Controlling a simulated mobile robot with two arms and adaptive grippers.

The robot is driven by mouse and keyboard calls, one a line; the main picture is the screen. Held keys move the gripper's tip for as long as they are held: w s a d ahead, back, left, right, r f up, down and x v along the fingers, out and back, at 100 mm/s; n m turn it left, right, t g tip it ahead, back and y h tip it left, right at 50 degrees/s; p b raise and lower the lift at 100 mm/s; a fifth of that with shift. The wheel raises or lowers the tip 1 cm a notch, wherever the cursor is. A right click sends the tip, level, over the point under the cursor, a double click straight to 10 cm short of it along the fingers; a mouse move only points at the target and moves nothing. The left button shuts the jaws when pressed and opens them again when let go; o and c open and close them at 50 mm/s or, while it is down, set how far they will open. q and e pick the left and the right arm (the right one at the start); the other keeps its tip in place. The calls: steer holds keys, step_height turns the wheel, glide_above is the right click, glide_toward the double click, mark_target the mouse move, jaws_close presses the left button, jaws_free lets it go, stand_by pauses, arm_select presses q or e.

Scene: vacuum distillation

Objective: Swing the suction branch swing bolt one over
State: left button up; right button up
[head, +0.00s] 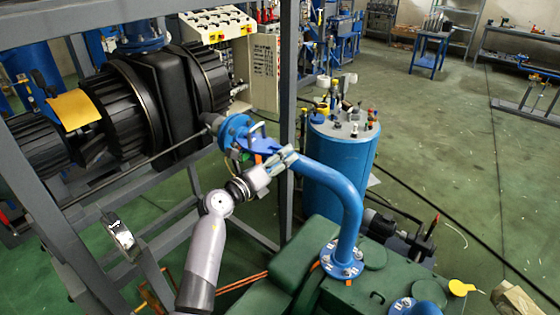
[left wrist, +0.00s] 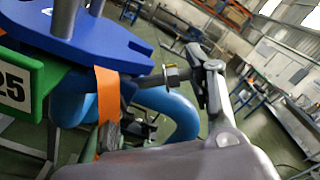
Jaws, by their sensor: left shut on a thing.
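The suction branch flange (head: 235,132) is blue and joins the black pump to the bent blue suction pipe (head: 345,195). My left gripper (head: 284,158) is at the pipe side of this flange. In the left wrist view the swing bolt (left wrist: 150,79), with a nut (left wrist: 172,76) on it, sticks out beside the blue flange plate (left wrist: 105,38). Its free end meets the inner side of my right-hand finger (left wrist: 212,95). My left gripper is shut on the bolt. My right gripper is not in view.
A blue cylindrical tank (head: 342,160) with fittings on top stands behind the pipe. A grey steel frame (head: 287,110) surrounds the black pump (head: 165,95). Green machinery (head: 375,290) fills the lower right. A green tag (left wrist: 15,90) marked 25 is by the flange. Open floor lies at right.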

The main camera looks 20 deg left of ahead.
arm_select(q)
steer(key=o, duration=1.2)
steer(key=v, duration=1.2)
